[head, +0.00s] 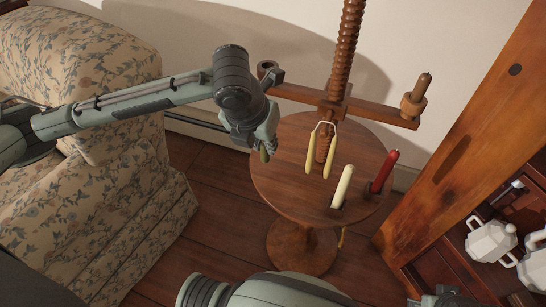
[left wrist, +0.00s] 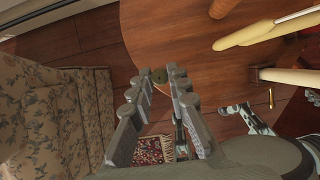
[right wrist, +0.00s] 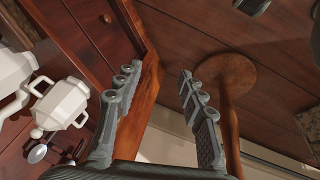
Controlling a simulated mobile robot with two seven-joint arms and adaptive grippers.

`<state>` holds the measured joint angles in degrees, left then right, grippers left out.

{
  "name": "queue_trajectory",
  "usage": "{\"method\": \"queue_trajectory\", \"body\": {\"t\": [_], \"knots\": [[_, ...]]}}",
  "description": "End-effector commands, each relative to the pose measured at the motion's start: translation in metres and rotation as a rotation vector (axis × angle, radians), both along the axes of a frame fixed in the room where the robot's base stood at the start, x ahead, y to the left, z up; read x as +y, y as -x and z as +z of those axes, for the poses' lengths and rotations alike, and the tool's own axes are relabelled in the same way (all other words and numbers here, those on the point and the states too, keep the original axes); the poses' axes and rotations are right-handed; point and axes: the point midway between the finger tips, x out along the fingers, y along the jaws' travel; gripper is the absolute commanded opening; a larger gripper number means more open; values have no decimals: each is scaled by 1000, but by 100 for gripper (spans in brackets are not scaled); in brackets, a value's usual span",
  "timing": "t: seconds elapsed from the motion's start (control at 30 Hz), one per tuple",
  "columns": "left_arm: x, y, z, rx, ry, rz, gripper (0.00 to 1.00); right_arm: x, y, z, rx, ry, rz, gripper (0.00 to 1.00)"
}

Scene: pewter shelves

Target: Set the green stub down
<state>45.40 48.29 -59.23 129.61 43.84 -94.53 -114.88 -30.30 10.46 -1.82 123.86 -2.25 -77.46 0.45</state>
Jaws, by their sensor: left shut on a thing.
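My left gripper (head: 261,142) is shut on the green stub (head: 264,154), a short dull-green piece at its tips. In the left wrist view the stub (left wrist: 159,75) shows end-on between the fingertips (left wrist: 155,85). The gripper is over the left part of the round wooden table (head: 285,180); I cannot tell how high the stub is above the top. My right gripper (right wrist: 156,95) is open and empty in the right wrist view, away from the tabletop.
A cream candle (head: 343,187) and a red candle (head: 384,171) stand at the table's right. A pair of yellow candles (head: 329,164) hangs by the threaded post (head: 346,60). A wooden crossarm (head: 375,112) spans above. The table's left and front parts look clear.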

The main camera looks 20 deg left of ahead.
Motion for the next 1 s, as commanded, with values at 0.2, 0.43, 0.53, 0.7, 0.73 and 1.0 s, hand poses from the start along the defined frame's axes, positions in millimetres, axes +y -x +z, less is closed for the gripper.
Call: {"method": "queue_trajectory", "body": {"t": [0.2, 0.43, 0.53, 0.7, 0.73, 1.0], "knots": [[-15, -16, -13, 0, 0, -1, 0, 0, 0, 6, -3, 3, 0, 40], [-15, -15, -40, 3, -2, 1, 0, -1, 2, 7, 1, 7, -2, 40], [-15, -15, -52, 1, -1, 0, 0, 0, 3, 16, -7, 10, -2, 40], [-15, -16, -53, -1, 0, -1, 0, 0, 6, 24, -10, 12, 0, 40], [-15, -16, -53, -1, 0, -1, 0, -1, 7, 23, -8, 12, 0, 40], [-15, -16, -56, 0, -1, -1, 28, -2, 8, 18, 0, 13, -2, 40]]}}
